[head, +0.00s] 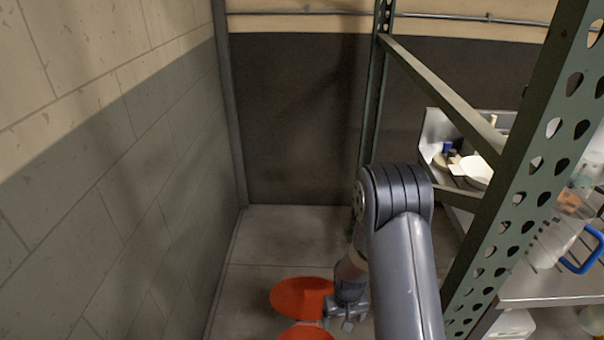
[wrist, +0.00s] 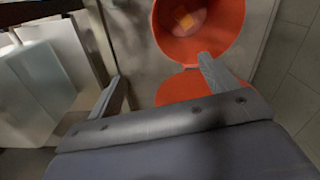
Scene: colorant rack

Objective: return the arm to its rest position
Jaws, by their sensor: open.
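My arm (head: 405,265) shows in the head view, reaching forward and down between the left wall and the green rack post. My gripper (wrist: 160,68) is open in the wrist view, with its two fingers apart and nothing between them. An orange round container (wrist: 228,35) lies beyond the fingertips, with a small yellow-orange item (wrist: 187,20) inside. A second orange round surface (wrist: 180,88) shows between the fingers, partly hidden by my gripper. In the head view, orange round shapes (head: 298,296) are on or near the floor beside my gripper, which is partly hidden there.
A green perforated rack post (head: 535,165) stands close to my arm's right. A block wall (head: 110,190) runs along the left. A metal table (head: 550,285) with a blue-handled jug (head: 555,240) is at right. Translucent white containers (wrist: 45,80) show at left in the wrist view.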

